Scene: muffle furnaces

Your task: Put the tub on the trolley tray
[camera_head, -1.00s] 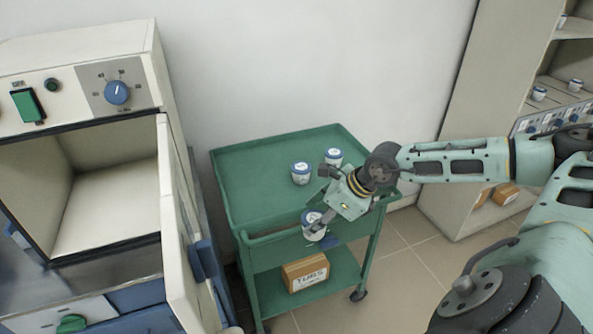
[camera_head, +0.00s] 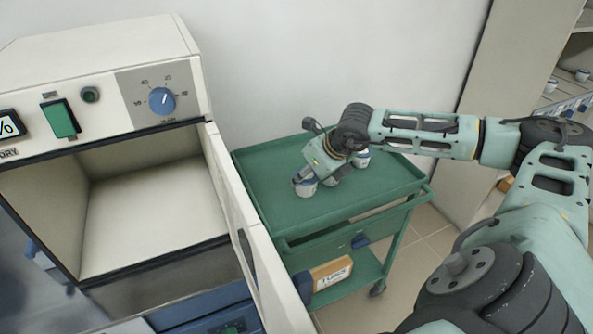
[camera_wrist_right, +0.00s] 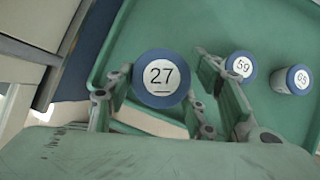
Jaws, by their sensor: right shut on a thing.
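My right gripper (camera_head: 306,180) is shut on a white tub with a blue lid (camera_head: 307,187), marked 27 on its lid (camera_wrist_right: 161,76) in the right wrist view. The held tub is over the left part of the green trolley tray (camera_head: 268,172), upright as far as I can tell. Whether its base touches the tray is not clear. Two more tubs stand on the tray, marked 59 (camera_wrist_right: 241,66) and 65 (camera_wrist_right: 298,79). In the head view one tub (camera_head: 362,158) shows behind my wrist; the other is mostly hidden by my gripper. My left gripper is not in view.
An open muffle furnace (camera_head: 150,200) stands at left, its door (camera_head: 245,215) swung out close to the trolley's left side. A cardboard box (camera_head: 332,272) sits on the lower shelf. Shelving with more tubs (camera_head: 551,86) is at right. The tray's front right is clear.

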